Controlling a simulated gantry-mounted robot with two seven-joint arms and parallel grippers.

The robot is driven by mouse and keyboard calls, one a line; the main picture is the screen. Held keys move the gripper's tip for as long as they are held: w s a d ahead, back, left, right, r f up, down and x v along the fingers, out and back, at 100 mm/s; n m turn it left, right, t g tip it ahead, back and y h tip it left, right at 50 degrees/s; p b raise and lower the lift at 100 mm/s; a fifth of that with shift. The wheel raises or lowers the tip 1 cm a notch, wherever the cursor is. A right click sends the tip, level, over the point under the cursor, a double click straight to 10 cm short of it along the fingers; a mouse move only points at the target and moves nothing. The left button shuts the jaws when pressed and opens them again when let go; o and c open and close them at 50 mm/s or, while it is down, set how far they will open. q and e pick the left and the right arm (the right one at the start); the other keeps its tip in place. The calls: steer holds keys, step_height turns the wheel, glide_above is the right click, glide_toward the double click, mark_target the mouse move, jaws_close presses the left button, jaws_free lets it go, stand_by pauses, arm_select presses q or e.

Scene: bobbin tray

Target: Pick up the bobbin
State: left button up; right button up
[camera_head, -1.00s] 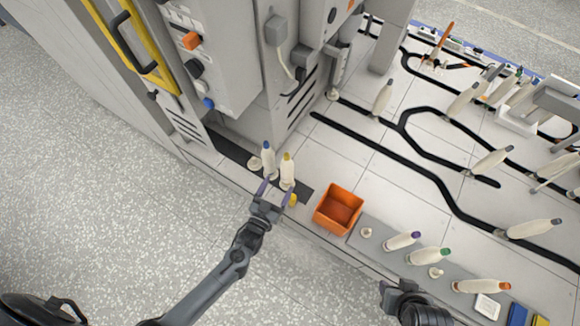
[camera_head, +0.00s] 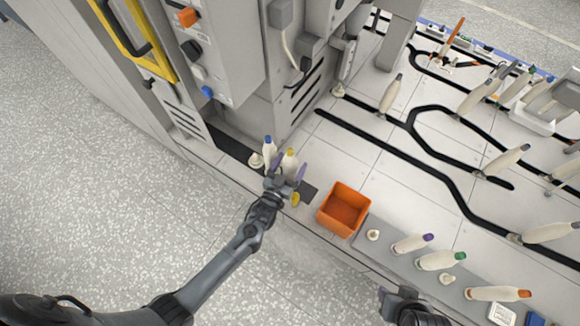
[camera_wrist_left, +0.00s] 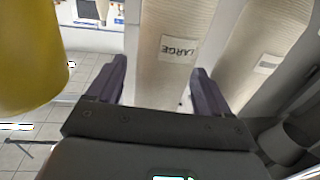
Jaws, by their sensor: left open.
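In the left wrist view, a cream bobbin with a "LARGE" label (camera_wrist_left: 172,30) lies between and beyond the open fingers (camera_wrist_left: 157,85). A second labelled bobbin (camera_wrist_left: 262,55) is right of it. My right gripper (camera_head: 402,302) is at the bottom edge, its jaws unclear.
An orange bin (camera_head: 343,210) stands right of my left gripper. A grey strip (camera_head: 395,262) holds several lying bobbins. A small yellow object (camera_head: 295,200) is beside my gripper; a large yellow shape (camera_wrist_left: 28,55) fills the wrist view's left. The machine (camera_head: 245,85) rises behind the bobbins.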

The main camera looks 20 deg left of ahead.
arm_select(q)
steer(key=shift+s, duration=0.15)
steer(key=c, duration=1.1)
